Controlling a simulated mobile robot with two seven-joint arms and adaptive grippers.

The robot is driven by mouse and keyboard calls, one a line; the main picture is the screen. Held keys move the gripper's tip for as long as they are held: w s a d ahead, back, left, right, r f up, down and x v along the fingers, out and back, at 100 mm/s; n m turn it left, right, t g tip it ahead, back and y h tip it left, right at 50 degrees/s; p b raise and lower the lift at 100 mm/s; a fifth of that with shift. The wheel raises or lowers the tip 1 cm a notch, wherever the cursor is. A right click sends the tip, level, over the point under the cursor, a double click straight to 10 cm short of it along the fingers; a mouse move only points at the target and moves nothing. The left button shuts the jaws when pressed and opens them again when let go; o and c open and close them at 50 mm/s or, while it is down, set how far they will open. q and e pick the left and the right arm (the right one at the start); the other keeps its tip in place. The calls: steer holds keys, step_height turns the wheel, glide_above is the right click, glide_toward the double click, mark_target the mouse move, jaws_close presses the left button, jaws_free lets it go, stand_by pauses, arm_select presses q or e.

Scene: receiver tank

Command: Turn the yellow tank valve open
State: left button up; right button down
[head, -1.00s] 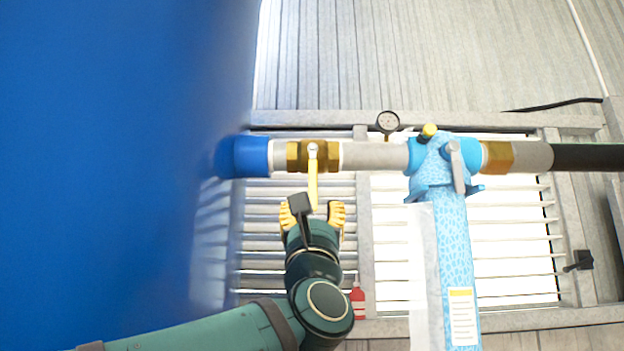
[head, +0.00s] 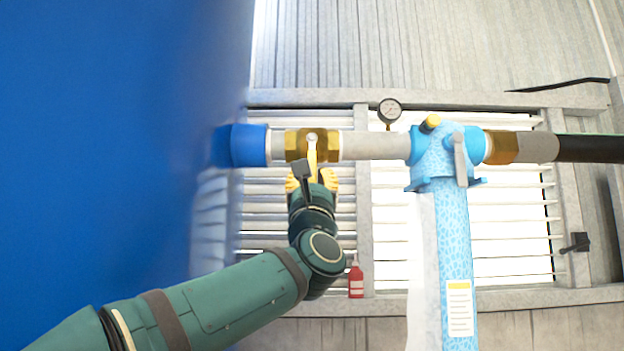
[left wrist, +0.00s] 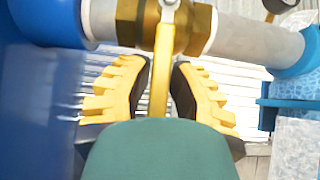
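The yellow tank valve handle (head: 312,158) hangs down from a brass valve body (head: 297,145) on the grey pipe beside the blue tank. It also shows in the left wrist view (left wrist: 161,75), pointing down between the fingers. My left gripper (head: 312,181) is just below the valve body in the head view. In the left wrist view, its yellow ridged fingers (left wrist: 160,92) are open, one on each side of the handle, with gaps visible on both sides. The handle's lower end is hidden behind my wrist. My right gripper is in neither view.
The large blue tank (head: 100,130) fills the left side. To the right stand a pressure gauge (head: 389,110), a light blue fitting with a grey lever (head: 459,158) and a blue patterned post (head: 456,230). A red bottle (head: 356,280) shows below. Louvred windows lie behind.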

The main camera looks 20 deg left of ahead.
arm_select(q)
steer(key=shift+s, duration=0.1)
jaws_close()
steer(key=shift+d+n+y, duration=0.1)
steer(key=shift+n+y, duration=0.6)
steer(key=shift+d+n+g+y+b, duration=0.25)
steer(key=shift+n+g+y+b, duration=0.3)
steer(key=shift+n+y, duration=0.2)
steer(key=n+g+y, duration=0.1)
steer(key=n, duration=0.1)
steer(key=d+n+g+y, duration=0.1)
steer(key=n+y, duration=0.1)
steer(key=n+g+y, duration=0.1)
steer(key=n, duration=0.1)
steer(key=shift+w+d+r+y+b, duration=0.25)
steer(key=shift+w+d+b, duration=0.15)
steer(key=shift+w+d+r+n+g+y+p, duration=0.1)
steer(key=shift+d+n+g+y, duration=0.1)
steer(key=shift+n+g+y, duration=0.4)
steer(key=shift+d+r+n+g+y+p, duration=0.2)
steer(key=shift+n+g, duration=0.25)
steer(key=shift+n, duration=0.4)
steer(key=shift+w+d+r+n+g+y+p, duration=0.1)
steer(key=shift+d+n+g+y, duration=0.1)
steer(key=shift+n+g+y, duration=0.4)
